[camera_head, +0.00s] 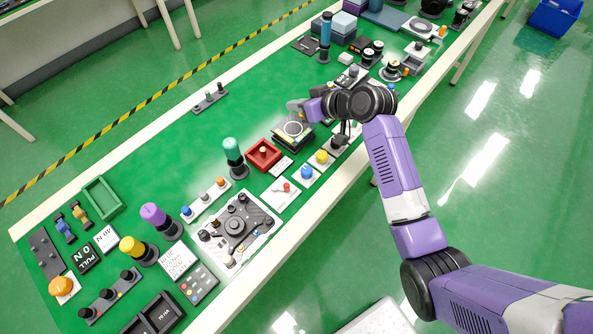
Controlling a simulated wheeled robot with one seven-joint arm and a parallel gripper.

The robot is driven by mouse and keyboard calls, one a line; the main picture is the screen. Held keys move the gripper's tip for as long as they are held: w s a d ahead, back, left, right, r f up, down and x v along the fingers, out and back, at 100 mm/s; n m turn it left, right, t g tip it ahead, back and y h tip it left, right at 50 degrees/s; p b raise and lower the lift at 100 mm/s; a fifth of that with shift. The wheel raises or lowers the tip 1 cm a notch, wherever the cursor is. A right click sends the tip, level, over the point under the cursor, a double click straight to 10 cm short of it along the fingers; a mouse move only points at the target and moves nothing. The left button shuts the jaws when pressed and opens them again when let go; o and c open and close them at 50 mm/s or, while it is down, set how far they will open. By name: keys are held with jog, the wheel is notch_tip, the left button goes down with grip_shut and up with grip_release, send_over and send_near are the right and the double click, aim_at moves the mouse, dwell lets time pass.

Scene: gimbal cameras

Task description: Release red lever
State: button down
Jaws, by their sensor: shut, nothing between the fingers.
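My gripper (344,129) points down over the right part of the green table, below my dark wrist joints. It is small in view and looks shut and empty. It is close to a grey block with a dark top (337,146); I cannot tell whether they touch. No red lever is clearly recognisable. A small red-tipped piece (287,186) stands on a white plate (279,196), below and left of the gripper and apart from it. I cannot tell whether it is the lever. My wrist hides part of the table behind it.
The green table (150,130) is crowded along its near edge. A red tray (263,155), a teal-topped post (234,156), a blue button (306,172) and a yellow button (321,157) stand left of the gripper. A tall blue cylinder (325,34) stands behind.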

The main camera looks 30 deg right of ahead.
jog(key=s+f+n+g+y, duration=0.2)
jog(key=s+n+g, duration=0.1)
jog(key=s+g, duration=0.2)
jog(key=s+a+f+n+g+y, duration=0.1)
jog(key=s+n+g+y, duration=0.1)
jog(key=s+n+g, duration=0.2)
jog(key=s+g, duration=0.1)
jog(key=s, duration=0.2)
jog(key=shift+a+f, duration=0.3)
jog(key=shift+f, duration=0.1)
jog(key=p+x, duration=0.1)
jog(key=x, duration=0.9)
jog(key=shift+p, duration=0.35)
